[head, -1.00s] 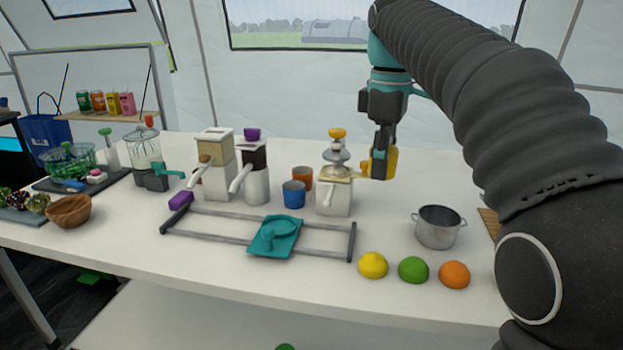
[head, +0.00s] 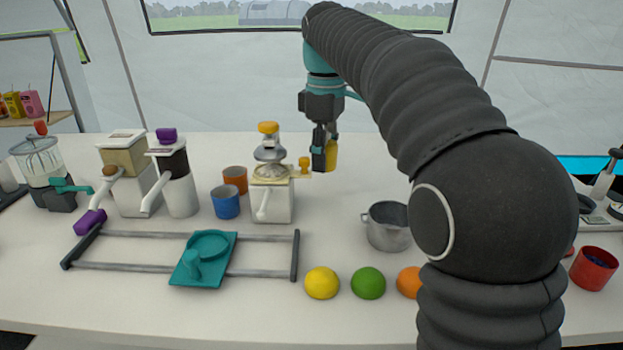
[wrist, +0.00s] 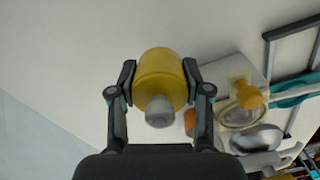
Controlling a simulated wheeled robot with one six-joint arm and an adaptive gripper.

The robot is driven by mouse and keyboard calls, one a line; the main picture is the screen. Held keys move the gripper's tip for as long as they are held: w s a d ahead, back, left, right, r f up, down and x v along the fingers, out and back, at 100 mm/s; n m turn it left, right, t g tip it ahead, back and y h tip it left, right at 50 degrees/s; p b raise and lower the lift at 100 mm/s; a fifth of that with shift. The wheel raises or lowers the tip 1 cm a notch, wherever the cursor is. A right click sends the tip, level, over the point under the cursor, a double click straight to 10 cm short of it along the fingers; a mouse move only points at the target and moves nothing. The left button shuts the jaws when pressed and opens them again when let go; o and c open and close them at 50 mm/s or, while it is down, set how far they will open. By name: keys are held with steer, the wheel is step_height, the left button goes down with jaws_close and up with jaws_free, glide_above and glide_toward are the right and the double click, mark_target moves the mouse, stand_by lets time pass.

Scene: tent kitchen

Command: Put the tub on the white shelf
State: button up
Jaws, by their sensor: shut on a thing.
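My gripper (head: 322,160) is above the far part of the white table, right of the white juicer. It is shut on a yellow tub (head: 331,156), which is partly hidden behind the fingers in the head view. In the wrist view the tub (wrist: 160,76) sits between the two fingers of my gripper (wrist: 160,84), with a grey round end towards the camera. I cannot make out a white shelf for certain in the views now.
The white table (head: 345,215) carries a juicer with a yellow top (head: 272,190), a blue cup (head: 225,202), a metal pot (head: 388,228), a lemon (head: 321,283), a lime (head: 368,283) and a teal slide on rails (head: 204,258). A red container (head: 594,268) stands at right.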

mark_target(313, 191)
steer(key=shift+w+a+f, duration=0.2)
steer(key=shift+a+f, duration=0.55)
steer(key=shift+a, duration=0.3)
steer(key=shift+f+b, duration=0.5)
steer(key=shift+f, duration=1.35)
steer(key=shift+f, duration=0.1)
steer(key=o, duration=1.3)
